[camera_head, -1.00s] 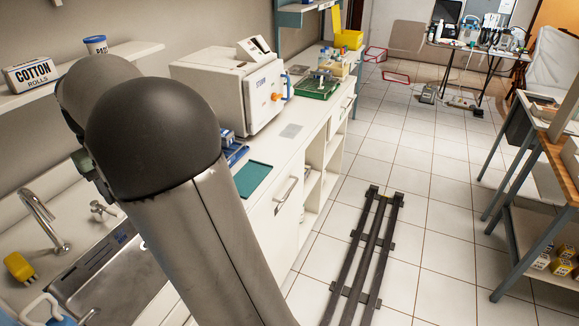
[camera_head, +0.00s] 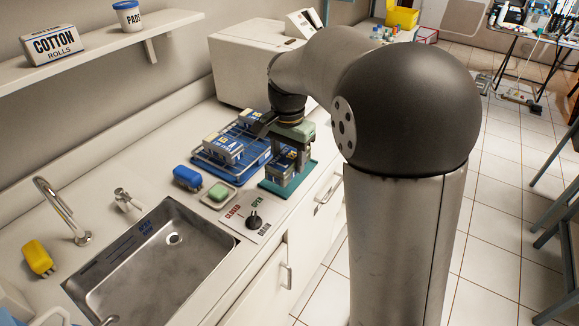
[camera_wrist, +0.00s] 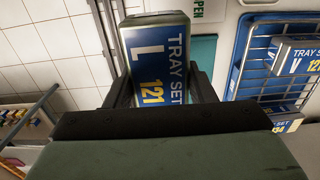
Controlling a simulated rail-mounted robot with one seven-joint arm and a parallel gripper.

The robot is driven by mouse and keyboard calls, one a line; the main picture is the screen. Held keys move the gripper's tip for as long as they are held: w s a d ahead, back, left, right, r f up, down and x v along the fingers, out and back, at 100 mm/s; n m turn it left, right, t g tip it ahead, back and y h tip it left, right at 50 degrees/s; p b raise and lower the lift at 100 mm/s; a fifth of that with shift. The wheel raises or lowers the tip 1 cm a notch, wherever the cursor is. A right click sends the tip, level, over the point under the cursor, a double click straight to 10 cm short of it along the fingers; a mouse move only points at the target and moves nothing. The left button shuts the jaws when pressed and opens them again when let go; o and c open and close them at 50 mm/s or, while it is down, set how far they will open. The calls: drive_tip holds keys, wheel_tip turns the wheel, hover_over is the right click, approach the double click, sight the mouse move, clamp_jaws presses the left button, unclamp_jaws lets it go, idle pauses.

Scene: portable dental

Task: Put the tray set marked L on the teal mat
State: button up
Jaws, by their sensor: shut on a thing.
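The tray set marked L (camera_wrist: 157,47), a blue and grey box with "121" on it, is between the fingers of my gripper (camera_wrist: 161,88) in the wrist view. My gripper (camera_head: 288,163) is shut on it in the head view, where the box (camera_head: 279,170) is upright over the teal mat (camera_head: 301,181). I cannot tell whether the box touches the mat. Part of the mat (camera_wrist: 205,50) shows beside the box in the wrist view. The box and my gripper hide much of the mat.
A blue wire rack (camera_head: 207,164) with other tray sets stands just left of the mat. A blue block (camera_head: 187,177), a green soap bar (camera_head: 218,192) on a dish and a drain knob (camera_head: 254,219) lie nearer the sink (camera_head: 150,262). A white machine (camera_head: 250,70) stands behind.

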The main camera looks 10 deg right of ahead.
sight(289, 149)
drive_tip(key=w+f, duration=0.1)
drive_tip(key=w, duration=0.1)
drive_tip(key=w+d+f+p, duration=0.1)
drive_tip(key=w, duration=0.1)
drive_tip(key=w+f, duration=0.1)
drive_tip(key=w, duration=0.1)
drive_tip(key=shift+w+d, duration=0.3)
drive_tip(key=w+f, duration=0.2)
drive_tip(key=w+f+p, duration=0.1)
drive_tip(key=f, duration=0.1)
drive_tip(key=shift+w+d, duration=0.1)
drive_tip(key=shift+d, duration=0.25)
drive_tip(key=shift+w+d+f, duration=0.15)
drive_tip(key=shift+w+f, duration=0.4)
drive_tip(key=shift+f, duration=0.25)
drive_tip(key=shift+f+p, duration=0.35)
drive_tip(key=shift+f, duration=1.15)
